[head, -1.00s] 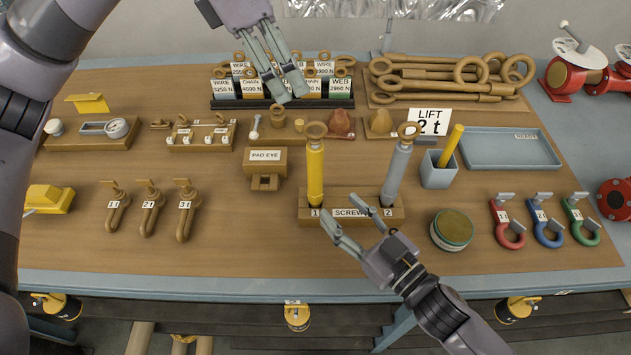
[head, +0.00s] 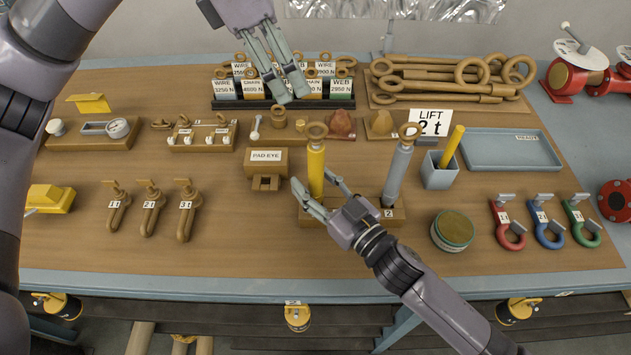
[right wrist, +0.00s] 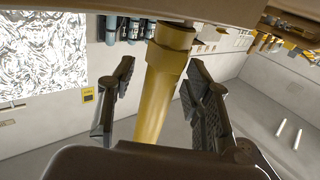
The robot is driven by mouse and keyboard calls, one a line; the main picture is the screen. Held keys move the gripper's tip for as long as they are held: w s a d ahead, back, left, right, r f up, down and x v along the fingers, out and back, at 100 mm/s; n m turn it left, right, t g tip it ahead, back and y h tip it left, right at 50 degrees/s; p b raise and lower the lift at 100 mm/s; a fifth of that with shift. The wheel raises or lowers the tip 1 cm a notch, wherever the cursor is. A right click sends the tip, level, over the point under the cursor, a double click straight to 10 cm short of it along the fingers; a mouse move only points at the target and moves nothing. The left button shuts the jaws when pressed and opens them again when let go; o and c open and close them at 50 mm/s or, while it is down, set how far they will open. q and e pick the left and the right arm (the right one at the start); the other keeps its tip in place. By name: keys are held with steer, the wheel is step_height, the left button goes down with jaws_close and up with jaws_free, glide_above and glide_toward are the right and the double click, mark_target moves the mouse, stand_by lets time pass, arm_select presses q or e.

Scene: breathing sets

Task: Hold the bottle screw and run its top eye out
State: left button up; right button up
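Two bottle screws stand upright in a wooden stand (head: 355,222) marked SCREW. The yellow one (head: 316,165) is on the left, with a brown eye (head: 316,130) on top. My right gripper (head: 312,192) is open around the lower part of the yellow bottle screw. In the right wrist view the yellow body (right wrist: 158,85) stands between the two spread fingers, with gaps on both sides. My left gripper (head: 289,92) hangs over the sling rack, its fingers slightly apart and empty.
A pad eye block (head: 265,165) stands left of the stand, a round tin (head: 453,230) to its right. A grey cup (head: 438,170) with a yellow marker and a tray (head: 512,149) are farther right. A rack of tagged slings (head: 282,92) is behind.

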jaws_close()
stand_by(0.3)
stand_by(0.3)
